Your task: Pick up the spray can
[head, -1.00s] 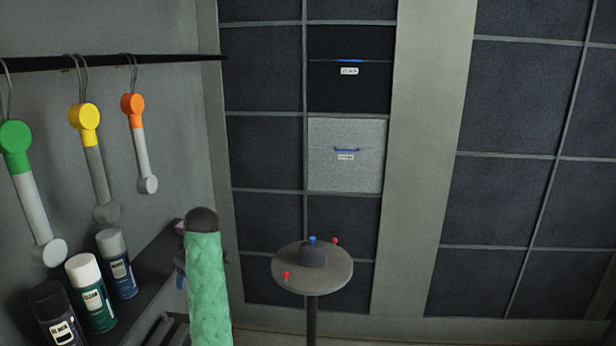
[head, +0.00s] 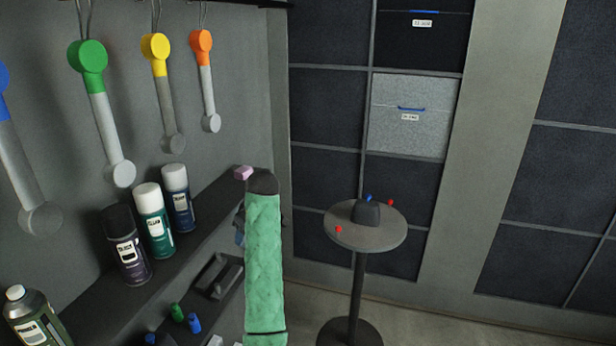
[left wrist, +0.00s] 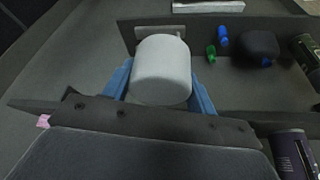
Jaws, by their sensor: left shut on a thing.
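My left gripper (left wrist: 161,82) has its blue fingers on either side of a pale, rounded cap and is shut on it. The cap looks like the top of a spray can (left wrist: 161,70); its body is hidden below. In the head view my left gripper (head: 240,232) is mostly behind my green-sleeved arm, and the held can is hidden there. Left of it, spray cans with a black cap (head: 126,245), a white cap (head: 154,220) and a grey cap (head: 178,198) stand upright on the dark shelf (head: 90,306). My right gripper is not in view.
An olive bottle (head: 38,320) stands at the lower left. Tools with green, yellow and orange heads (head: 88,56) hang above the cans. Small green and blue pieces (head: 194,323) lie lower down. A round table (head: 390,236) stands to the right with open floor around it.

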